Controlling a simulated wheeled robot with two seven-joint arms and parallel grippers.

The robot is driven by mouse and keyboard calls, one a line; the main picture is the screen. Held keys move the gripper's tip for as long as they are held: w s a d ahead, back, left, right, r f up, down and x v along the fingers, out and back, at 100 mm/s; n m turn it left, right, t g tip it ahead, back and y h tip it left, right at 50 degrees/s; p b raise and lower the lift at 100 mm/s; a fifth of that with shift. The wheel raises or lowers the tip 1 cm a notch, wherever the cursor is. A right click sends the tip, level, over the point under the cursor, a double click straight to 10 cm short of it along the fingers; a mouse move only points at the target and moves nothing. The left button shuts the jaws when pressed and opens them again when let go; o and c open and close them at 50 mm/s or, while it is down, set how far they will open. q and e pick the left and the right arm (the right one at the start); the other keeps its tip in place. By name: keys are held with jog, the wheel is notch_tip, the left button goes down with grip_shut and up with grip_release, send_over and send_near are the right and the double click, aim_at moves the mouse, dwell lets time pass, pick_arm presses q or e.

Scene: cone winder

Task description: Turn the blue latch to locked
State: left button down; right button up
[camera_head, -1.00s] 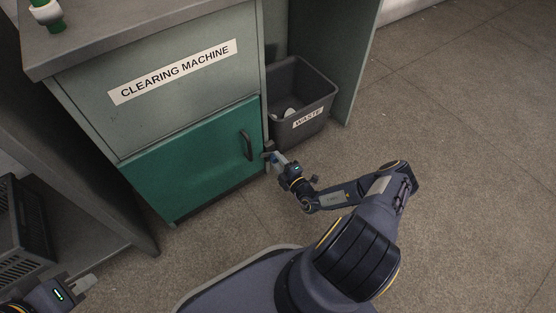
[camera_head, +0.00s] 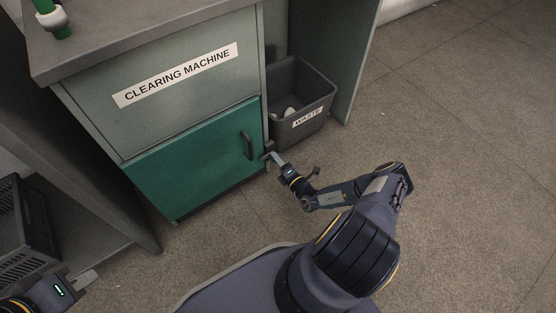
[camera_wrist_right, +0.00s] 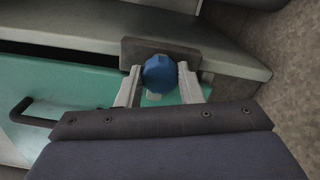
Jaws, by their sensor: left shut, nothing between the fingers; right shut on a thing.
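The blue latch (camera_wrist_right: 160,74) is a faceted round knob in front of a dark plate (camera_wrist_right: 140,50) at the cabinet's edge. My right gripper (camera_wrist_right: 160,88) is shut on it, one finger on each side, in the right wrist view. In the head view my right gripper (camera_head: 274,157) is at the lower right edge of the green door (camera_head: 195,158), and the latch is hidden there. I cannot read the latch's locked position. My left gripper (camera_head: 88,277) is shut and empty at the lower left, away from the machine.
The clearing machine (camera_head: 185,60) has a black door handle (camera_head: 247,146) left of my right gripper. A dark waste bin (camera_head: 318,105) stands just behind that gripper. A dark crate (camera_head: 25,240) sits at the left. The floor to the right is clear.

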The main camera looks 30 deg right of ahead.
dwell(0.3)
jog(key=o, duration=1)
jog(key=shift+c, duration=0.2)
jog(key=s+p, duration=0.2)
jog(key=s, duration=0.6)
jog(key=shift+d, duration=0.3)
jog(key=shift+w, duration=0.1)
